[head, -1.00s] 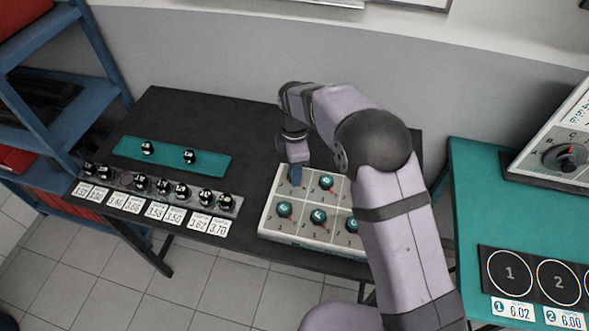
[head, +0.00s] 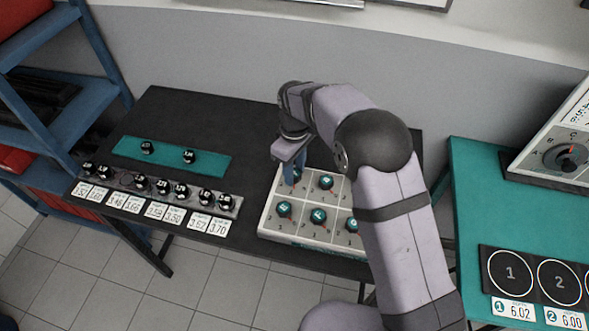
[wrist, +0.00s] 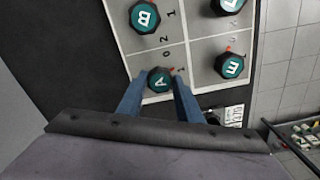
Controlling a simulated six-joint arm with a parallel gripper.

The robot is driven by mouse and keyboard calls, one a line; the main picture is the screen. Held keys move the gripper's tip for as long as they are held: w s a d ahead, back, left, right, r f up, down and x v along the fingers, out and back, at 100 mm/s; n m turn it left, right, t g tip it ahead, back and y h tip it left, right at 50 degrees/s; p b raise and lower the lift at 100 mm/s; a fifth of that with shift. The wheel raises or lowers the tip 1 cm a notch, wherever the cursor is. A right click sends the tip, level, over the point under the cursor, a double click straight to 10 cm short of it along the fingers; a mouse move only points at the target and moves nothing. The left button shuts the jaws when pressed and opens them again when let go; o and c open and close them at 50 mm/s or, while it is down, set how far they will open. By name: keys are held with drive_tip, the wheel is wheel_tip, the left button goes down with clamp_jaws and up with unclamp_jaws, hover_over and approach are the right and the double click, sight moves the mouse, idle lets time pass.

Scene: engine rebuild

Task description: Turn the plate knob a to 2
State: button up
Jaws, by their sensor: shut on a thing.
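The plate knob A (wrist: 159,79) is a teal, faceted knob with a white letter, on a pale plate (wrist: 205,86) of several marked cells. A red pointer mark at its edge faces up and right in the wrist view, close to a small numeral; I cannot read the setting surely. My gripper (wrist: 158,88) has its blue fingers on either side of the knob and is shut on it. In the head view my gripper (head: 291,180) reaches down onto the plate's back left cell and mostly hides the knob.
Knob B (wrist: 144,16) and another teal knob (wrist: 233,65) sit close beside knob A.

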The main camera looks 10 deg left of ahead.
drive_tip(key=m, duration=0.7)
drive_tip(key=shift+r, duration=0.1)
drive_tip(key=m, duration=0.7)
drive_tip(key=shift+m, duration=0.3)
drive_tip(key=o, duration=1)
drive_tip(key=shift+o, duration=0.2)
drive_tip(key=shift+r+b, duration=1.25)
drive_tip(key=shift+r, duration=2.4)
